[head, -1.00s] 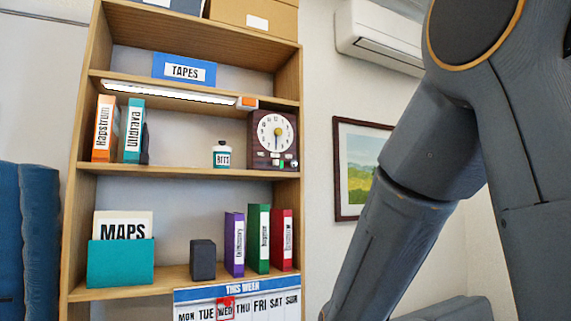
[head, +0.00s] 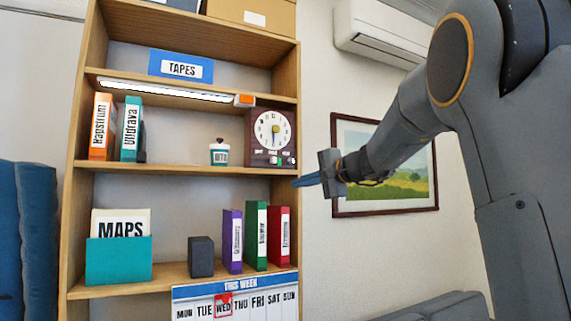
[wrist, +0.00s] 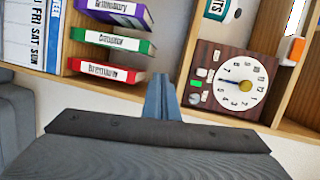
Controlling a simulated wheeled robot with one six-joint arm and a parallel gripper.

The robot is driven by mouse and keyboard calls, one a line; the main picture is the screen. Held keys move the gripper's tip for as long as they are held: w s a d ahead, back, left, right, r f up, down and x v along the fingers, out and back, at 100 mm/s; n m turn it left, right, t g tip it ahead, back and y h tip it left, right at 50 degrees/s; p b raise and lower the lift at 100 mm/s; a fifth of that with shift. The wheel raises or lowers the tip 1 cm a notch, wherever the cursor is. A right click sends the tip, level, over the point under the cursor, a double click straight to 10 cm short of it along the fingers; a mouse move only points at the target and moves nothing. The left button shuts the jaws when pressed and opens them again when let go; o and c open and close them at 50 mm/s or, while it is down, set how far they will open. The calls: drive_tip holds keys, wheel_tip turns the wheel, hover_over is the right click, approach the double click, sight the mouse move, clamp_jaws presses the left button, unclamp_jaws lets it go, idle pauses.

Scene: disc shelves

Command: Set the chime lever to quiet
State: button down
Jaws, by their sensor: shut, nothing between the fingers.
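A dark wood clock (head: 251,149) with a cream dial stands at the right end of the middle shelf. It also shows in the wrist view (wrist: 201,55), turned on its side. Below its dial are small controls: a green patch (wrist: 197,85), a pale label and small knobs. Which of them is the chime lever, and how it is set, is too small to tell. My gripper (head: 296,183) is shut and empty at the shelf's right edge, lower than the clock and apart from it. In the wrist view its blue fingers (wrist: 162,82) point between the binders and the clock.
The shelf's right upright (head: 285,215) stands near my fingers. Purple, green and red binders (head: 279,238) stand on the shelf below. A framed picture (head: 400,185) hangs on the wall behind my arm.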

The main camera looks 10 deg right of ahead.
drive_tip(key=t, duration=0.2)
approach(273, 160)
drive_tip(key=s+d, duration=0.1)
drive_tip(key=d, duration=0.3)
drive_tip(key=shift+s+d+f+m+y, duration=0.1)
drive_tip(key=shift+d+f+m+y, duration=0.1)
drive_tip(key=shift+m+y, duration=0.1)
drive_tip(key=p+x, duration=0.4)
drive_tip(key=x, duration=0.6)
drive_tip(key=shift+p, duration=0.4)
